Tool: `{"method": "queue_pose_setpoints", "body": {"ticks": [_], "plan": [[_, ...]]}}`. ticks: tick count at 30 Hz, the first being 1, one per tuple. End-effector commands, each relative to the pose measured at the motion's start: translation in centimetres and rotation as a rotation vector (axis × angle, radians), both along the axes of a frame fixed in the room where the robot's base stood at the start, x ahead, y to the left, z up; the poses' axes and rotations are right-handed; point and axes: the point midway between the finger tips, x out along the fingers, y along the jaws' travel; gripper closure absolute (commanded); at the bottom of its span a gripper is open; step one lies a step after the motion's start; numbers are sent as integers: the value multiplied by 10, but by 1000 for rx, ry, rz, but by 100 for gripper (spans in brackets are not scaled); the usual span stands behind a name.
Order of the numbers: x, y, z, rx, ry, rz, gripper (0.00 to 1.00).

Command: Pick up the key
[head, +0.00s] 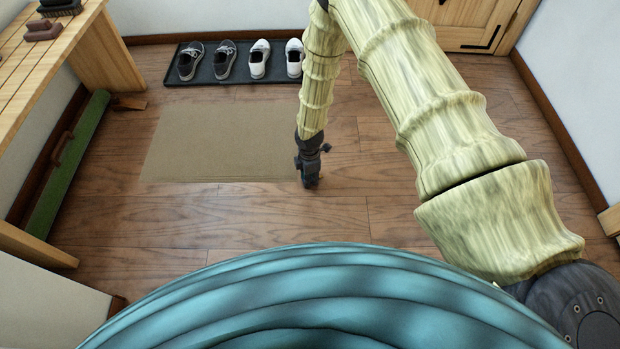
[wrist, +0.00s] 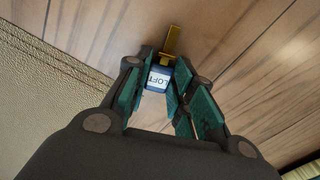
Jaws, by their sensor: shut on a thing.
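The key (wrist: 171,41) shows in the wrist view as a brass shaft with a blue tag (wrist: 158,78) that reads "LOFT". My gripper (wrist: 160,85) is shut on the key at its tag end, with a green finger on each side. The brass part sticks out beyond the fingertips. In the head view my gripper (head: 310,183) points down close to the wooden floor, at the right edge of the mat. The key is too small and hidden to make out clearly there.
A tan mat (head: 215,145) lies on the floor, with a black shoe tray (head: 208,82) behind it. A wooden bench (head: 40,60) stands at the left, with a green board (head: 65,170) beneath. Bare floor (head: 385,215) lies right of my gripper.

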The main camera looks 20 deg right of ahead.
Motion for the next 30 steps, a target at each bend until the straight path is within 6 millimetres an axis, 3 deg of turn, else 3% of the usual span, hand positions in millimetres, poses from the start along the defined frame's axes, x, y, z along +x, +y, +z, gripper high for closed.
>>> {"method": "queue_pose_setpoints", "body": {"ticks": [5, 13, 24, 30], "plan": [[0, 0, 9, 0, 0, 0, 97], [1, 0, 44, 0, -1, 0, 97], [-80, -44, 48, -2, 4, 2, 97], [-114, -63, 50, -1, 3, 1, 97]]}}
